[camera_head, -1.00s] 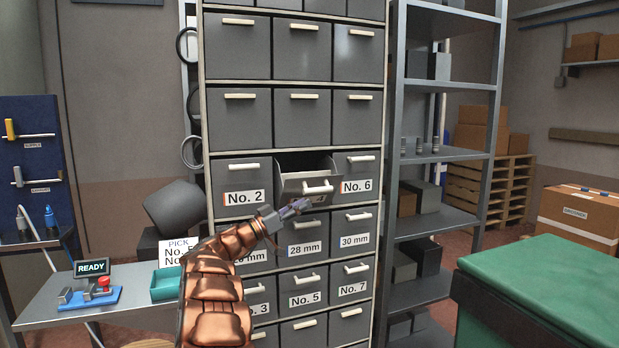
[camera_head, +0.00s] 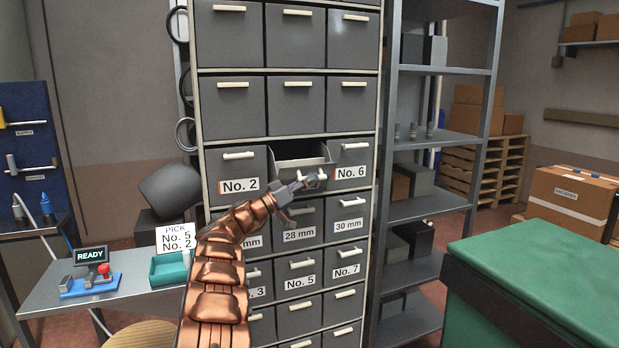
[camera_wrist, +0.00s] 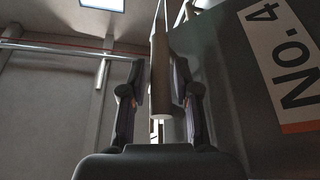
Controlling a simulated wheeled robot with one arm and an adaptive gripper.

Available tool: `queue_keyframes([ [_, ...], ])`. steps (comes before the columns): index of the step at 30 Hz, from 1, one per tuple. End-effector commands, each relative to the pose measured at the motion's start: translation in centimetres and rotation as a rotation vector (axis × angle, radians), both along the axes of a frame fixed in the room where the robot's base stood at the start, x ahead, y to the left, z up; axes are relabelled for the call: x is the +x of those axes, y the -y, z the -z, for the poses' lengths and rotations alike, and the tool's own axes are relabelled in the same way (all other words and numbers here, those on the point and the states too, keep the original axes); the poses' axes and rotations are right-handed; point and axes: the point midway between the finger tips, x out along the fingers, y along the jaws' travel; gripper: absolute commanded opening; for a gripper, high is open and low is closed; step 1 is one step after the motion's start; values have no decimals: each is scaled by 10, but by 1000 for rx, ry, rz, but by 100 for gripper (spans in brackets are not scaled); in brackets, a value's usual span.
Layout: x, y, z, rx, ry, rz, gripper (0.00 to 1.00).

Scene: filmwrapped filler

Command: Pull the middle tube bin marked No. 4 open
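The middle tube bin marked No. 4 (camera_head: 290,174) stands partly out of the cabinet, its dark inside showing above its front. It sits between the No. 2 bin (camera_head: 238,168) and the No. 6 bin (camera_head: 352,156). In the wrist view, its label (camera_wrist: 287,60) reads No. 4, and its pale bar handle (camera_wrist: 160,75) lies between my fingers. My gripper (camera_head: 316,178) is at that handle, hiding most of the label in the head view. In the wrist view, my gripper (camera_wrist: 160,100) has its fingers apart on both sides of the bar, with a gap at the left.
Bins marked 28 mm (camera_head: 299,222) and No. 5 (camera_head: 301,268) are below. A grey shelf rack (camera_head: 435,206) stands right of the cabinet and a green-topped bench (camera_head: 540,275) at the lower right. A side table (camera_head: 60,293) with a teal tray (camera_head: 168,268) is at left.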

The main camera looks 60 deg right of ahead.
Motion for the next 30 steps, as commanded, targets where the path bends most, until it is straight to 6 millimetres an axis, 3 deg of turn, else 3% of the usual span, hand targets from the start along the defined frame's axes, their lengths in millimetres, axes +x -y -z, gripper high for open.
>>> queue_keyframes([
  [10, -3, 5, -2, 1, -2, -2, 30],
  [19, -3, 5, -2, 0, -2, -1, 0],
  [30, -3, 5, -2, 0, -1, -1, 0],
])
